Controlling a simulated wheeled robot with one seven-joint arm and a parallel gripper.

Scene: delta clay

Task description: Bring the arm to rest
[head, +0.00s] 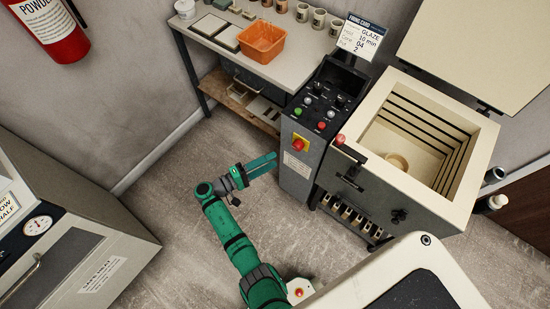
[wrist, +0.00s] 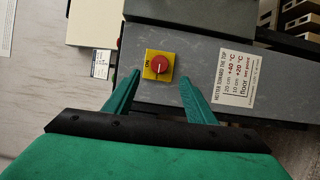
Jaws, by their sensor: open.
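My green arm (head: 232,241) reaches out over the floor toward the kiln's control cabinet (head: 291,177). My gripper (head: 270,167) is open and empty, just left of the cabinet. In the wrist view my gripper (wrist: 161,75) has its two green fingers spread, with a red rotary switch (wrist: 159,65) on a yellow plate showing between and beyond the tips. The plate reads ON beside the switch. The same switch (head: 299,144) shows on the cabinet in the head view. I cannot tell for sure whether the fingertips touch the cabinet; nothing is held.
The open kiln (head: 456,112) stands right of the cabinet, with a red-knobbed handle (head: 341,140) at its front. A worktable (head: 300,66) bears an orange bin (head: 262,41) and several cups. A grey machine (head: 72,250) stands lower left. The floor (head: 166,205) between is clear.

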